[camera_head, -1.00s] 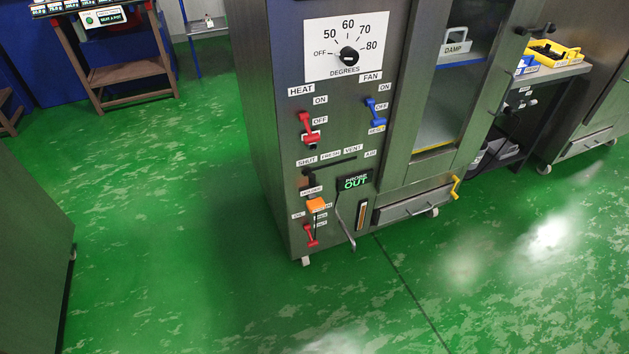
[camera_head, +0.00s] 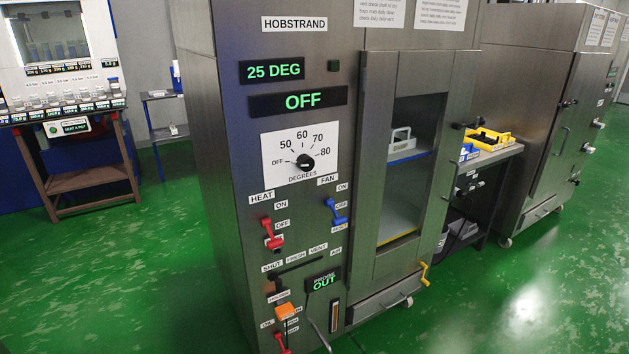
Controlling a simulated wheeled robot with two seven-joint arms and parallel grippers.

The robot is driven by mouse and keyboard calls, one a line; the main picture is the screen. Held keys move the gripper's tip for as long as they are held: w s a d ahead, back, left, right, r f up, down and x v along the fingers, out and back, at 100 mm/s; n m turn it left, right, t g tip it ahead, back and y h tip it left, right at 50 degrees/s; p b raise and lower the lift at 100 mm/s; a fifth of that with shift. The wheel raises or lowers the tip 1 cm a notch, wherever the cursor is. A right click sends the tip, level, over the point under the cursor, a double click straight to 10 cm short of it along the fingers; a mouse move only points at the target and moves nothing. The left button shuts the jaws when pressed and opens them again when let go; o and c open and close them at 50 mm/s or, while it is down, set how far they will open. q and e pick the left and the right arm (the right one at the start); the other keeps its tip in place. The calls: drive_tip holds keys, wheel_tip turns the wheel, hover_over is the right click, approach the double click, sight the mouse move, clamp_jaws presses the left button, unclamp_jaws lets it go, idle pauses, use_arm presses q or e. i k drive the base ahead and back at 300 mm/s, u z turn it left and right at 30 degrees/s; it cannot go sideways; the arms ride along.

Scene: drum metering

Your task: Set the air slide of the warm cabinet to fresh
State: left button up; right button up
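The warm cabinet (camera_head: 225,190) is a tall grey steel unit labelled HOBSTRAND, standing in the middle of the view. Its air slide (camera_head: 300,265) is a dark slot low on the front panel, with the labels SHUT, FRESH and VENT above it from left to right and AIR at its right. Neither of my grippers is in view.
Above the slide are the red heat switch (camera_head: 268,232), blue fan switch (camera_head: 336,211) and degrees dial (camera_head: 306,162). Below are a PROBE OUT display (camera_head: 324,282) and an orange part (camera_head: 284,311). Green floor is clear at left.

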sight(278, 281)
drive_tip(key=z, duration=0.6)
drive_tip(key=i, duration=0.35)
drive_tip(key=z, duration=0.05)
